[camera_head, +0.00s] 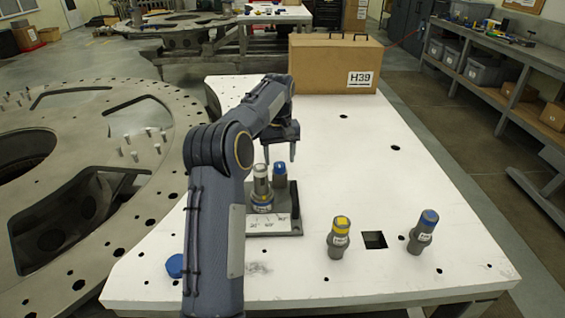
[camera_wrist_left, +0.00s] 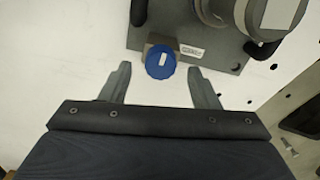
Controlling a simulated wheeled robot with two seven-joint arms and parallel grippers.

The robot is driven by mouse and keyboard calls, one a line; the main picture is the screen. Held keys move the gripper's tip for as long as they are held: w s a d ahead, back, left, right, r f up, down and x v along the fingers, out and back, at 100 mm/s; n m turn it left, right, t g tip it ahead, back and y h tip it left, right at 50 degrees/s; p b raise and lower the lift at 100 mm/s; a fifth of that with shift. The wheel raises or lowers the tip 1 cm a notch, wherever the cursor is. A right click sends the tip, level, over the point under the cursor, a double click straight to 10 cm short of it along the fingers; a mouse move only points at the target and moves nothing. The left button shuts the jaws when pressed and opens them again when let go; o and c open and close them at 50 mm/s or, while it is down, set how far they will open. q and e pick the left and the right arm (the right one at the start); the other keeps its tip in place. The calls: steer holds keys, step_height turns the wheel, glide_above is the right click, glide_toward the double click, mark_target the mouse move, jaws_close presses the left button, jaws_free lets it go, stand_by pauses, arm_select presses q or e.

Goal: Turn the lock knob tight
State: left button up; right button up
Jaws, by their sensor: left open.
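The lock knob (camera_head: 279,169), a blue cap on a grey post, stands at the back of a dark grey fixture plate (camera_head: 287,227) on the white table. In the left wrist view the blue knob (camera_wrist_left: 160,62), with a white mark on top, lies between and slightly beyond the fingertips. My left gripper (camera_head: 279,158) is open and points down above the back of the fixture. It also shows in the left wrist view (camera_wrist_left: 159,68) with nothing between its fingers. A grey-and-blue cylinder (camera_head: 261,182) stands upright in the fixture beside the knob. My right gripper is out of view.
A yellow-topped cylinder (camera_head: 338,236) and a blue-topped cylinder (camera_head: 423,232) stand near a square hole (camera_head: 374,240). A blue cap (camera_head: 175,265) lies at the front left. A cardboard box (camera_head: 320,65) stands at the back.

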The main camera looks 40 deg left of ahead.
arm_select(q)
steer(key=shift+f, duration=1.15)
steer(key=shift+c, duration=0.2)
steer(key=c, duration=1)
steer(key=shift+o, duration=0.2)
